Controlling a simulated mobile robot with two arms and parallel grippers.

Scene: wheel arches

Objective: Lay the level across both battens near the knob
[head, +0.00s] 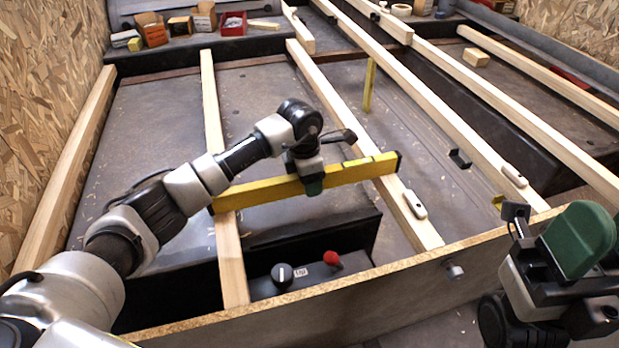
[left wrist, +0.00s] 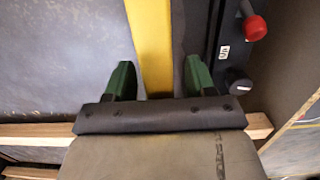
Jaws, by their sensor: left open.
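The yellow level (head: 255,193) lies across the left batten (head: 230,255) and the right batten (head: 345,115), its ends reaching slightly past them. My left gripper (head: 312,187) is over the level's middle. In the left wrist view its green fingers (left wrist: 160,78) stand open on either side of the level (left wrist: 150,35), with gaps visible. A black knob (head: 282,274) and a red knob (head: 332,260) sit on a dark panel in front of the level; the red knob also shows in the left wrist view (left wrist: 254,27). My right gripper (head: 553,245) is at the lower right, its opening unclear.
A board edge (head: 400,272) runs along the front. More battens (head: 70,165) run lengthwise at left and right. Small boxes (head: 152,30) stand on the back ledge. A thin yellow upright piece (head: 369,85) stands behind the level. A pale block (head: 475,57) lies at the back right.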

